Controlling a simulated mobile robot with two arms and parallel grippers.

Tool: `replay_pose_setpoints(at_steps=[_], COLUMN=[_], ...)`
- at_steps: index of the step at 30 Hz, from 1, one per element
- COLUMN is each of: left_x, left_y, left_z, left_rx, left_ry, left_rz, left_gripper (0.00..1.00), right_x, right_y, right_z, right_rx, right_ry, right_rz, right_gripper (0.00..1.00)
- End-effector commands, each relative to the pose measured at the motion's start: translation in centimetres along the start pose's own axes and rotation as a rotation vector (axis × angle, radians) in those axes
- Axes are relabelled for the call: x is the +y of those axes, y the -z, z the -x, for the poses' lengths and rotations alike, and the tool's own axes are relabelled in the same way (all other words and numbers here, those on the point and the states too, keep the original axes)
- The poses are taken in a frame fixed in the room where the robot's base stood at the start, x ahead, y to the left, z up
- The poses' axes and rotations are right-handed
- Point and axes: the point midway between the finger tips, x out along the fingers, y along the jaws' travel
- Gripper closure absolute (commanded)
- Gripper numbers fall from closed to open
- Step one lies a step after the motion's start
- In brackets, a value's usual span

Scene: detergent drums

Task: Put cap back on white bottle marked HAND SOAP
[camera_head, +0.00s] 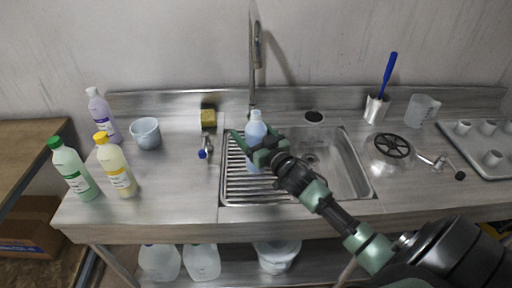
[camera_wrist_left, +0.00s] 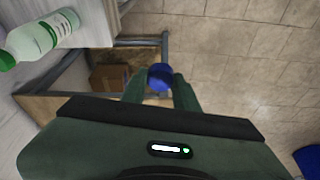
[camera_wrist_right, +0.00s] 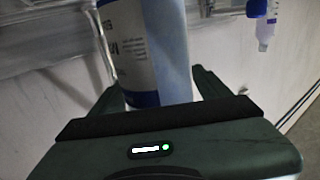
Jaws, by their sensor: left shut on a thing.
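A pale blue-white bottle (camera_head: 256,130) stands upright at the sink's ribbed drainer in the head view. Its top shows no coloured cap. My right gripper (camera_head: 256,143) is around its body, one finger on each side. In the right wrist view the bottle (camera_wrist_right: 147,45) stands between the fingers, with a white label and blue areas; its top is out of frame and the lettering is not fully readable. Whether the fingers press on it, I cannot tell. My left gripper (camera_wrist_left: 161,88) shows only in its own wrist view, shut on a round blue cap (camera_wrist_left: 161,77) above the floor.
Green-capped (camera_head: 73,170), yellow-capped (camera_head: 117,167) and lilac (camera_head: 102,115) bottles stand on the left counter, near a pale bucket (camera_head: 146,133). A small blue-ended item (camera_head: 205,150) lies left of the sink (camera_head: 345,170). The tap (camera_head: 253,60) rises behind the bottle.

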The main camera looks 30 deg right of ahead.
Motion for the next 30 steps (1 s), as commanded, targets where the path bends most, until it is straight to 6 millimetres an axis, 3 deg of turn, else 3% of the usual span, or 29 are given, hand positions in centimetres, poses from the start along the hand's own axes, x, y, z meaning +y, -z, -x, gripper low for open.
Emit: replay_pose_setpoints(at_steps=[1, 6, 8, 19, 30], left_x=[0.0, 0.0, 0.0, 0.0, 0.0], left_y=[0.0, 0.0, 0.0, 0.0, 0.0], left_z=[0.0, 0.0, 0.0, 0.0, -0.1], left_rx=[0.000, 0.000, 0.000, 0.000, 0.000], left_ry=[0.000, 0.000, 0.000, 0.000, 0.000], left_rz=[0.000, 0.000, 0.000, 0.000, 0.000], left_gripper=[1.00, 1.00, 1.00, 1.00, 1.00], right_x=[0.0, 0.0, 0.0, 0.0, 0.0], right_y=[0.0, 0.0, 0.0, 1.2, 8.0], right_z=[0.0, 0.0, 0.0, 0.0, 0.0], right_rx=[0.000, 0.000, 0.000, 0.008, 0.010], right_ry=[0.000, 0.000, 0.000, 0.002, 0.003], right_rz=[0.000, 0.000, 0.000, 0.003, 0.004], right_gripper=[0.41, 0.88, 1.00, 1.00, 1.00])
